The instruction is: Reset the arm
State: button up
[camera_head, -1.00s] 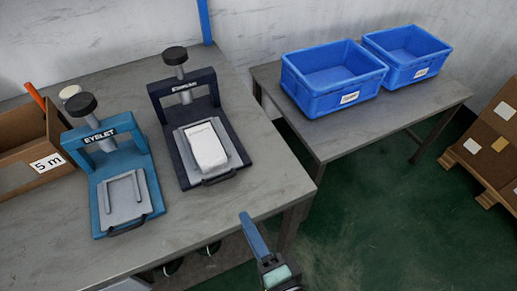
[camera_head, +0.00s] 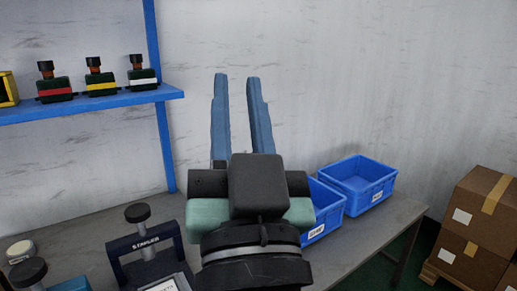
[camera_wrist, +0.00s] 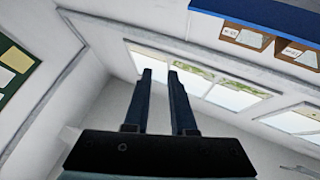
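My gripper (camera_head: 236,85) is raised in the middle of the head view, its two blue fingers pointing up and apart with wall showing between them. Nothing is held. It also shows in the wrist view (camera_wrist: 159,72), where the fingers are apart and empty in front of windows and a white wall. The arm's wrist hides part of the near blue bin and of the table behind it.
A dark press (camera_head: 147,250) stands on the bench at lower left. Two blue bins, the near one (camera_head: 325,212) and the far one (camera_head: 357,184), sit on the right table. A blue shelf (camera_head: 90,106) holds several small devices. Cardboard boxes (camera_head: 478,222) stand at right.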

jog(key=s+d+r+t+h+p, duration=0.1)
jog(key=s+r+p, duration=0.1)
jog(key=r+p, duration=0.6)
jog(key=s+r+t+h+p, duration=0.1)
jog(key=s+r+h+p, duration=0.1)
jog(key=r+p, duration=0.7)
notch_tip(320, 180, up, 9)
jog(key=shift+s+d+f+t, duration=0.2)
jog(key=shift+s+d+t, duration=0.2)
jog(key=shift+s, duration=0.1)
